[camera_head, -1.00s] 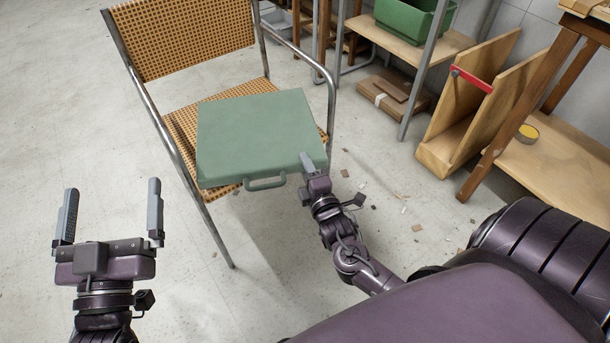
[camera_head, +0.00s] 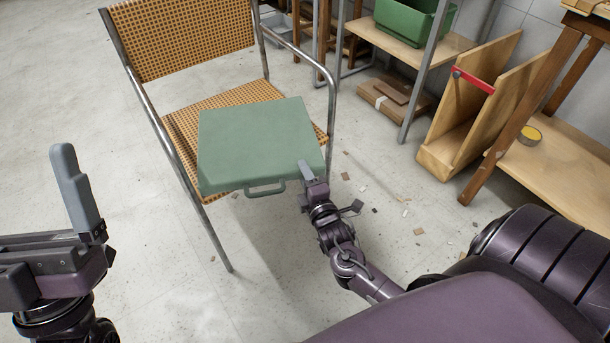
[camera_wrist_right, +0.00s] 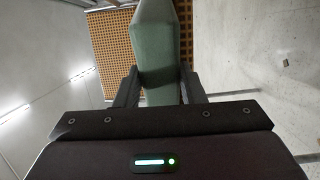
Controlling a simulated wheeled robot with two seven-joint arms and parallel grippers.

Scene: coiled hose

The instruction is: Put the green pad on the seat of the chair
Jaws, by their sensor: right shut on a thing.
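The green pad (camera_head: 255,140) is a flat, case-like slab with a handle loop on its front edge. It is level over the woven cane seat (camera_head: 190,112) of the chair, covering much of it, and its front edge juts past the seat front. I cannot tell whether it touches the seat. My right gripper (camera_head: 308,172) is shut on the pad's front right corner. In the right wrist view the pad (camera_wrist_right: 159,50) is edge-on between the fingers. My left gripper (camera_head: 75,190) is at the left edge, empty and apart from the chair; one finger shows, at the outer end of its jaw.
The chair has a cane back (camera_head: 185,40) and metal tube arms, with the right armrest (camera_head: 300,52) beside the pad. A wooden rack (camera_head: 465,110), a shelf with a green bin (camera_head: 415,20) and scattered scraps lie to the right. Floor at left is clear.

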